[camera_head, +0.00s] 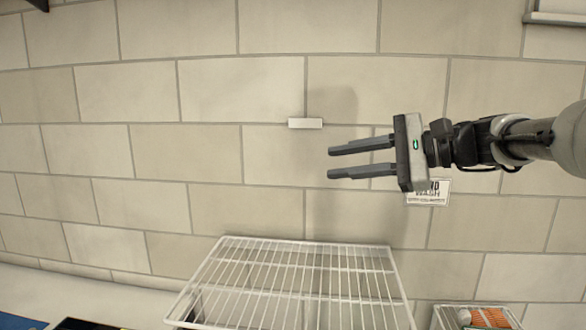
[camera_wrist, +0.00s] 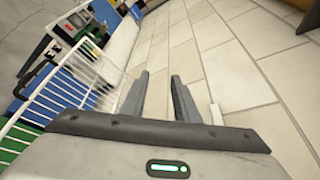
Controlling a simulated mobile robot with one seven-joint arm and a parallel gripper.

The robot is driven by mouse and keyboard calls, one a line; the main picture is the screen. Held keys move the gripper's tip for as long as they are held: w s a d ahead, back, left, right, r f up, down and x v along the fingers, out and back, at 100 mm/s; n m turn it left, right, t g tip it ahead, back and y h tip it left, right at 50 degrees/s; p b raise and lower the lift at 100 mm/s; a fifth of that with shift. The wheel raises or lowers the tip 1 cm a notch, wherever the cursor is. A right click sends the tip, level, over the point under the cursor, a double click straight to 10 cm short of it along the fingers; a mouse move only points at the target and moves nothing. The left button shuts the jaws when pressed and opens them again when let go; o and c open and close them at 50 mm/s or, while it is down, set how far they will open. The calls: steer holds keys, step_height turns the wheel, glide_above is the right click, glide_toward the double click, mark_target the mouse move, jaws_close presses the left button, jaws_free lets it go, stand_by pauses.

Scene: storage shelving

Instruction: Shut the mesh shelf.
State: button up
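The white wire mesh shelf (camera_head: 290,275) is at the bottom centre of the head view, against the tiled wall. Its lower edge is cut off by the frame. The mesh shelf also shows at the left of the wrist view (camera_wrist: 68,85). My gripper (camera_head: 330,162) is above and to the right of the mesh shelf, with its fingers pointing left. The two fingers are apart with nothing between them, and the gripper does not touch the shelf. In the wrist view the fingers (camera_wrist: 165,82) are also apart and empty.
A white basket with orange items (camera_head: 485,318) is at the lower right. A pale ledge (camera_head: 90,290) runs at the lower left.

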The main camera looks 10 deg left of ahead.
steer(key=v, duration=0.6)
steer(key=shift+d, duration=0.15)
steer(key=shift+r, duration=0.1)
